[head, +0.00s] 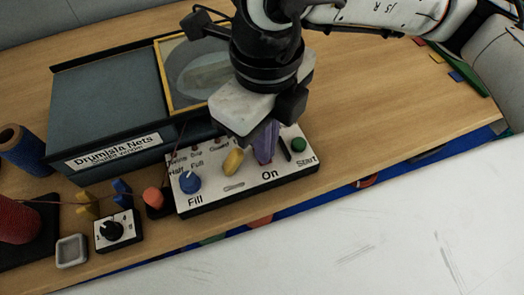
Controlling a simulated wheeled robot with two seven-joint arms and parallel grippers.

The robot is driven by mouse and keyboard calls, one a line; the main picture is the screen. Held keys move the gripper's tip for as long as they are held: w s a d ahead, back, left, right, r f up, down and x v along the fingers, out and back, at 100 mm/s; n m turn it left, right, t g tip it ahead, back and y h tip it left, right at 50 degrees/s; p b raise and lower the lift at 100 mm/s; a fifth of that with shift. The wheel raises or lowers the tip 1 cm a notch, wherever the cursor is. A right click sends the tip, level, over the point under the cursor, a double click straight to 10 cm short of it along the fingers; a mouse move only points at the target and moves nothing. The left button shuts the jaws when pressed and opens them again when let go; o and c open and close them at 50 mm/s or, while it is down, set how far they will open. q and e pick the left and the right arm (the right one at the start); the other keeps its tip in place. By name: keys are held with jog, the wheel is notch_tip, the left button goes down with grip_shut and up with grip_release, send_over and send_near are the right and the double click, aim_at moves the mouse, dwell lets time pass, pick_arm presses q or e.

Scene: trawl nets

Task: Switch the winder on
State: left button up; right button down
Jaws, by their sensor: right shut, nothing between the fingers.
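The winder (110,105) is a dark blue-grey box labelled "Drumisla Nets", with a yellow-framed window (172,78) on its right side. Its white control panel (216,203) sits in front, with a blue "Fill" knob (190,182), a yellow knob (233,161), a red part at "On" (266,163) and a green "Start" button (298,144). My right gripper (263,150) points down, shut and empty, right over the "On" spot. It hides most of the control there, and I cannot tell whether it touches it. My left gripper is not in view.
A small selector box (118,231) with a black knob, a small grey tray (72,251), an orange knob (153,197), a red spool (15,222) and a dark blue spool (26,150) stand at the left. The table (400,110) is clear right of the panel.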

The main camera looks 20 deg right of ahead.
jog(key=shift+f+b, duration=0.6)
jog(key=shift+b, duration=0.05)
jog(key=shift+r, duration=0.1)
notch_tip(320, 180, up, 7)
jog(key=p, duration=0.3)
jog(key=shift+p, duration=0.35)
dwell(0.4)
dwell(0.4)
